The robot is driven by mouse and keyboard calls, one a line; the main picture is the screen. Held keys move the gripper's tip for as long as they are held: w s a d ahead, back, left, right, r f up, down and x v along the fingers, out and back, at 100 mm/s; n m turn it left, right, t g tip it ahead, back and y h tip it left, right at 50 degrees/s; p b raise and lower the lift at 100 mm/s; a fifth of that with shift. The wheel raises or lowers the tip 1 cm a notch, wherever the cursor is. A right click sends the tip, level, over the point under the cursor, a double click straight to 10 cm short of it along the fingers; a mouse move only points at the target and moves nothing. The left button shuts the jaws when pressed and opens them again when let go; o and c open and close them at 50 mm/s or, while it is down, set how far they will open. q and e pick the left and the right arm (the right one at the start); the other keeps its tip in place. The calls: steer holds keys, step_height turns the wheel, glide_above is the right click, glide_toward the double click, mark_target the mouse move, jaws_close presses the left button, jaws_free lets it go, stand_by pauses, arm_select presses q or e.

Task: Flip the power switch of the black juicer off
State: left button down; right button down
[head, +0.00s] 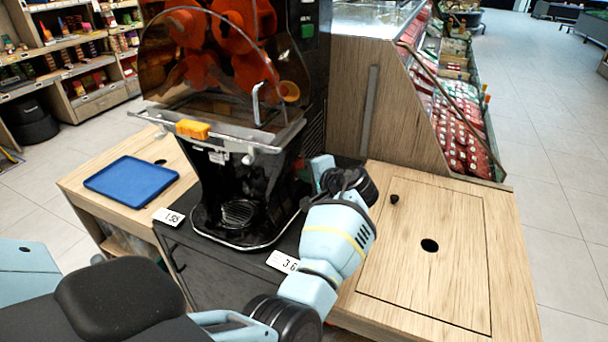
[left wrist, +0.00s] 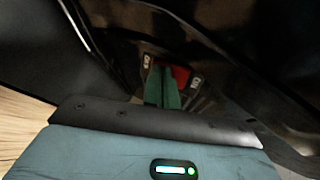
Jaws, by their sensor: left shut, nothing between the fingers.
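The black juicer (head: 240,165) stands on a dark cabinet, with orange inner parts behind a clear, tinted cover. My left arm reaches to its right side, and my left gripper (head: 322,170) is close against the rear right of the housing; its fingertips are hidden in the head view. In the left wrist view, the green fingers of the left gripper (left wrist: 162,75) are shut and empty. They point at the red power switch (left wrist: 181,75), which is partly covered by the fingers. I cannot tell whether they touch it or which way it is set. My right gripper is not in view.
A blue tray (head: 131,178) lies on the wooden counter to the left. A wooden counter (head: 440,205) with a round hole is to the right. A wood-sided display case (head: 350,100) with red packages stands behind. Price tags (head: 283,262) sit at the cabinet's front edge.

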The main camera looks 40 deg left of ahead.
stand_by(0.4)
arm_select(q)
steer(key=y+b, duration=0.2)
steer(key=b, duration=0.1)
steer(key=a+f+t+y+b, duration=0.1)
steer(key=y+b, duration=0.1)
steer(key=b, duration=0.2)
steer(key=shift+w+f+y, duration=0.1)
steer(key=shift+f+y, duration=0.05)
steer(key=shift+y, duration=0.15)
stand_by(0.4)
